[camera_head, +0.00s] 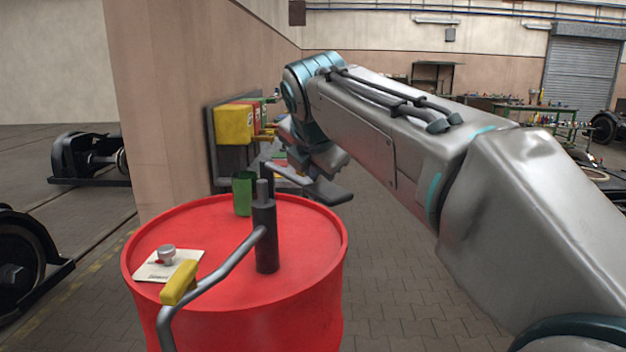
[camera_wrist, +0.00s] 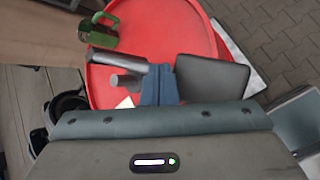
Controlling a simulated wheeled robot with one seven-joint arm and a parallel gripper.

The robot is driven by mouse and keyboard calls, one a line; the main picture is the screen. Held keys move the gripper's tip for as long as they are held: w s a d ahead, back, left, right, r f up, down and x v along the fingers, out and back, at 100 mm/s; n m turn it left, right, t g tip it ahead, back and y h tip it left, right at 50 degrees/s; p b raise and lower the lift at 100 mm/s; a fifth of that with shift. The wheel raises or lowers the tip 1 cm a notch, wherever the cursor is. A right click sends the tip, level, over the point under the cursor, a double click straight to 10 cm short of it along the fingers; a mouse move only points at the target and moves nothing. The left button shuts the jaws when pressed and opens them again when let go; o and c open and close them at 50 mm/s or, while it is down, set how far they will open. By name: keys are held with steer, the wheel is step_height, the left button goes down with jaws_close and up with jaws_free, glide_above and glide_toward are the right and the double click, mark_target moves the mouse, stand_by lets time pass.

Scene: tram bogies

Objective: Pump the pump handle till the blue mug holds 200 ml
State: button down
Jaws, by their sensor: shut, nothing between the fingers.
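The pump stands on a red drum (camera_head: 225,215); its dark upright body (camera_head: 265,240) has a grey rod on top. I see no blue mug in either view. My gripper (camera_head: 305,184) is shut and empty, above the far right part of the drum, behind the pump and away from the yellow grip. My gripper also shows in the wrist view (camera_wrist: 160,86).
Yellow, red and green boxes (camera_head: 234,124) hang on the wall behind. My arm fills the right side. Wheeled bogies (camera_head: 88,158) stand at left.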

mark_target(313, 187)
steer(key=shift+f+b, duration=1.7)
steer(key=shift+f, duration=0.7)
stand_by(1.5)
stand_by(0.4)
steer(key=shift+r+p, duration=3.35)
steer(key=shift+p, duration=0.05)
steer(key=shift+r, duration=0.1)
step_height(313, 187, up, 5)
steer(key=p, duration=0.5)
steer(key=shift+w, duration=0.1)
